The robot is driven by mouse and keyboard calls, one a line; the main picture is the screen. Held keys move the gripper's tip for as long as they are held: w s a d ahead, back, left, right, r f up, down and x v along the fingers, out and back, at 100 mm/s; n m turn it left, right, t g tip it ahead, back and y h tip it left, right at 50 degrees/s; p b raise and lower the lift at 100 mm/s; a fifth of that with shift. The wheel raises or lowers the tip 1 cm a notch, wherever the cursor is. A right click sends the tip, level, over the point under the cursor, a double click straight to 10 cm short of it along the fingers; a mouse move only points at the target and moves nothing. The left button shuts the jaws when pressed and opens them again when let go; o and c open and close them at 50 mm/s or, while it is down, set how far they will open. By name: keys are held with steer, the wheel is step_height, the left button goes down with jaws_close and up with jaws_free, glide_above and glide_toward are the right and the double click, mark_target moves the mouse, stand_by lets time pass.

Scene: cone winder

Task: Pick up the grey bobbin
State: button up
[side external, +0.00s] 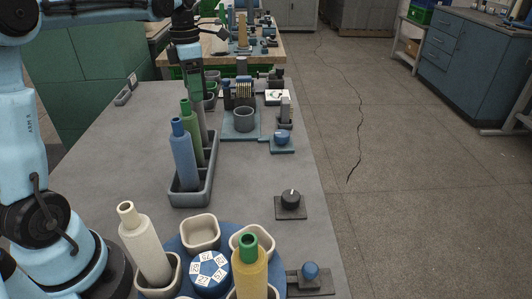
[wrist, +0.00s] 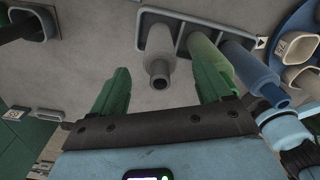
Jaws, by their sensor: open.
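The grey bobbin (wrist: 158,60) stands in a grey tray (side external: 190,198) with a blue bobbin (side external: 183,160) and a green bobbin (side external: 194,135). In the wrist view it stands between the two green fingers of my gripper (wrist: 158,66), which are apart and hold nothing. The right finger lies close beside the green bobbin (wrist: 212,58); whether they touch I cannot tell. In the side view my gripper (side external: 194,85) points down over the tray's far end, where the grey bobbin is mostly hidden behind the green one and the fingers.
A blue turntable (side external: 178,247) with cream cups, a cream bobbin (side external: 145,245) and a yellow bobbin (side external: 250,270) stands in front. A winder with a grey cup (side external: 244,120) is to the right of the tray. The table left of the tray is clear.

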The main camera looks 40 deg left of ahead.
step_height(320, 180, down, 6)
steer(key=shift+r, duration=0.25)
steer(key=c, duration=1)
steer(key=shift+r, duration=0.1)
